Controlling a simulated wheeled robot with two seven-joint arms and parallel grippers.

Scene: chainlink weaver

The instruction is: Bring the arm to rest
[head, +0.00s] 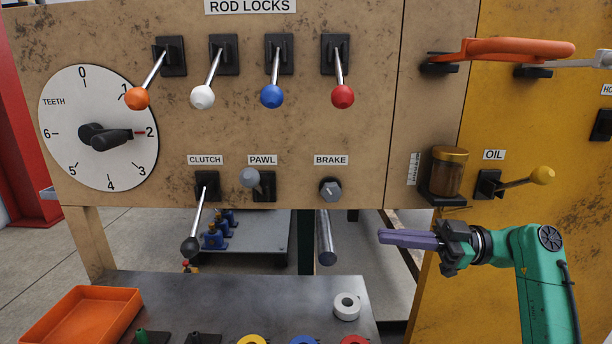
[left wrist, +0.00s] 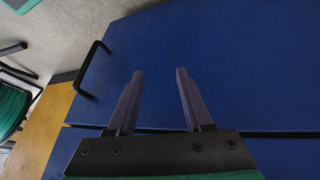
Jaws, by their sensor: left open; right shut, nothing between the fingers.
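My right gripper (head: 382,237) shows in the head view at the lower right, on a green arm. Its purple fingers are shut with nothing between them and point left. It hangs in front of the machine, below the oil cup and apart from the panel. My left gripper (left wrist: 158,82) shows only in the left wrist view. Its two purple fingers are spread apart and empty, in front of a blue panel (left wrist: 230,55) with a black handle (left wrist: 90,70). My left arm is not in the head view.
The panel carries a dial (head: 98,165), several rod lock levers, a clutch lever (head: 190,246), a pawl lever (head: 250,178) and a brake knob (head: 331,190). An oil lever (head: 542,175) sticks out above the right arm. An orange tray (head: 82,318) and a white ring (head: 346,306) lie on the bench.

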